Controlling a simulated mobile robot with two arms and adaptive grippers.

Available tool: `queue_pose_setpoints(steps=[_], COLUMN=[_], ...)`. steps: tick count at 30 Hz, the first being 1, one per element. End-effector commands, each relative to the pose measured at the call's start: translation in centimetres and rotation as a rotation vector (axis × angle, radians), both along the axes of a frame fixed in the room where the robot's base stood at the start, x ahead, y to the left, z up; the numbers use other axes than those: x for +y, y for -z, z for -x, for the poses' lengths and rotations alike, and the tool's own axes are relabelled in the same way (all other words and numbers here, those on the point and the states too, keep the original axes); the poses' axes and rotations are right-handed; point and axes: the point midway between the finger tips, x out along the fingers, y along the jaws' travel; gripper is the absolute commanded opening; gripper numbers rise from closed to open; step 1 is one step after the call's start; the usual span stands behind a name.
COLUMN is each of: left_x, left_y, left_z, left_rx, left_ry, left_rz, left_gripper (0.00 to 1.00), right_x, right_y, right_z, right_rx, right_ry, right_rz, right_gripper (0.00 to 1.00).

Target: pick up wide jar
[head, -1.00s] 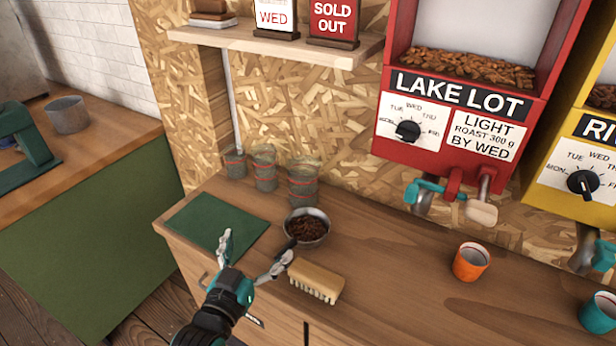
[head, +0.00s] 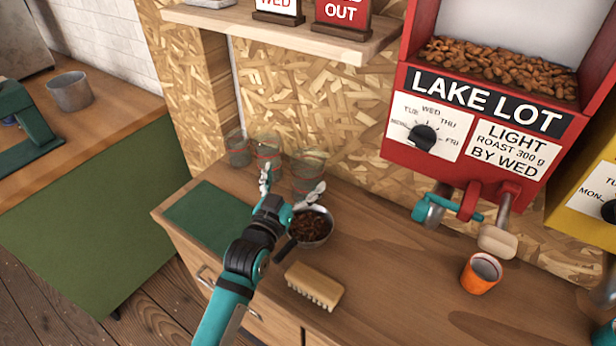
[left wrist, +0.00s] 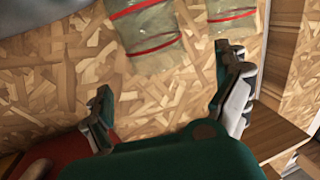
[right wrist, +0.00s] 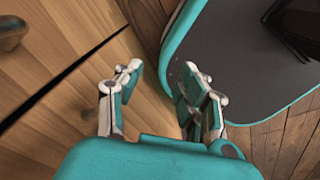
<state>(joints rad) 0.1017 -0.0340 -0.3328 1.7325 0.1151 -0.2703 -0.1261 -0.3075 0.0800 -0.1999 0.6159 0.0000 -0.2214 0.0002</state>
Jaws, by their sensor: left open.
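Three clear glass jars with red bands stand in a row at the back left of the counter. The rightmost jar (head: 308,162) looks the widest. It also shows close up in the left wrist view (left wrist: 148,38), with two red bands. The middle jar (head: 268,148) is beside it, and another jar (head: 237,150) is at the left. My left gripper (head: 291,185) is open and empty, its fingers spread in front of the middle and rightmost jars, apparently not touching. My right gripper (right wrist: 163,75) is open and empty, away from the jars, over wooden drawer fronts and the floor.
A metal scoop of beans (head: 312,226) sits just right of my left gripper. A brush (head: 315,287) lies nearer the front. A green mat (head: 208,215) is at left. A shelf (head: 280,38) overhangs behind; a red dispenser (head: 470,130) and orange cup (head: 480,273) are at right.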

Motion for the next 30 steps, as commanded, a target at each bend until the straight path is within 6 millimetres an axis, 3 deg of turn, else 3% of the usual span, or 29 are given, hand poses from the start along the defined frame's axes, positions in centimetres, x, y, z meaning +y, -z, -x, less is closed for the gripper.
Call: queue_pose_setpoints(steps=[3,7,20,30], left_x=[-0.6,-0.9,-2.9,-3.0], left_y=[-0.1,0.0,0.1,0.2], left_z=[-1.6,-2.3,-6.5,-7.0], left_rx=[0.000,0.000,0.001,0.000], left_ry=[0.000,-0.001,-0.001,-0.001], left_rz=[0.000,-0.001,0.000,0.000], left_gripper=[1.00,1.00,1.00,1.00], right_x=[0.3,0.4,0.3,0.0], right_y=[-0.4,-0.5,-1.8,-1.8], right_z=[-0.7,-1.1,-1.1,-0.9], right_rx=[-0.010,-0.017,-0.016,-0.014], right_ry=[0.001,0.002,0.002,0.000], right_rz=[-0.003,-0.005,-0.005,-0.001], right_gripper=[0.40,0.40,0.40,0.40])
